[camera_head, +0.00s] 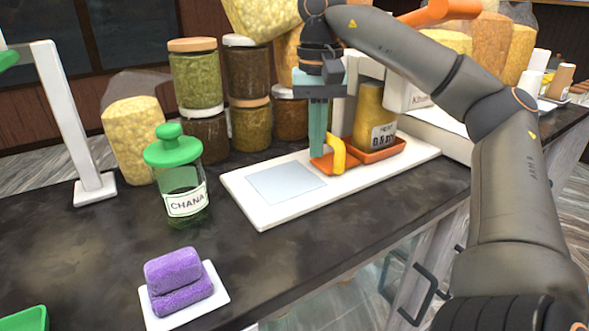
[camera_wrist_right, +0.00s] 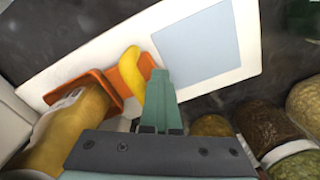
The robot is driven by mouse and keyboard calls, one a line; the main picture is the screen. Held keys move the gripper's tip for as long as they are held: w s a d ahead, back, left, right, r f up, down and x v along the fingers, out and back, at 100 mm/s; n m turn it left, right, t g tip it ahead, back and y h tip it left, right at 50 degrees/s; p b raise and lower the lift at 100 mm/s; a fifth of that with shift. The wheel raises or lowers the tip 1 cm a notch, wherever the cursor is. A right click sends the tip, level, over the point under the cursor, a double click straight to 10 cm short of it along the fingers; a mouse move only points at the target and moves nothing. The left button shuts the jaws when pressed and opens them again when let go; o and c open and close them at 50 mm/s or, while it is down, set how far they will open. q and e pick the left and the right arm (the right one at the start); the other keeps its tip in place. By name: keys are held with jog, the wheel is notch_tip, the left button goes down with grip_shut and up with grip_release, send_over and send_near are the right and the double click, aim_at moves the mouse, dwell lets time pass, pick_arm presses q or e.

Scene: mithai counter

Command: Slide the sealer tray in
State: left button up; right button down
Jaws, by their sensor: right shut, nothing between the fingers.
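The orange sealer tray (camera_head: 378,153) lies on a long white base (camera_head: 268,213) and carries a yellow-brown labelled jar (camera_head: 372,118). A curved yellow handle (camera_head: 338,154) stands at its near left end. The tray (camera_wrist_right: 98,82) and handle (camera_wrist_right: 130,80) also show in the right wrist view. My right gripper (camera_head: 317,154) points down, its teal fingers shut and empty, just left of the yellow handle. In the wrist view its fingertips (camera_wrist_right: 160,82) are beside the handle; whether they touch it I cannot tell. My left gripper is not in view.
A pale blue-grey square (camera_head: 286,182) on the white base is bare. A green-lidded CHANA jar (camera_head: 184,190) stands left of it. Several jars (camera_head: 196,80) line the back. The dark counter between is clear.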

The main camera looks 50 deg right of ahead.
jog(key=shift+s+d, duration=0.25)
jog(key=shift+d, duration=0.8)
jog(key=shift+s+d, duration=0.2)
jog(key=shift+d, duration=0.8)
jog(key=shift+w+a+b, duration=0.15)
jog(key=shift+w+a, duration=0.05)
jog(key=shift+a, duration=0.55)
jog(key=shift+w+a+b, duration=0.15)
jog(key=shift+a, duration=0.6)
notch_tip(320, 180, up, 9)
jog(key=shift+p, duration=0.3)
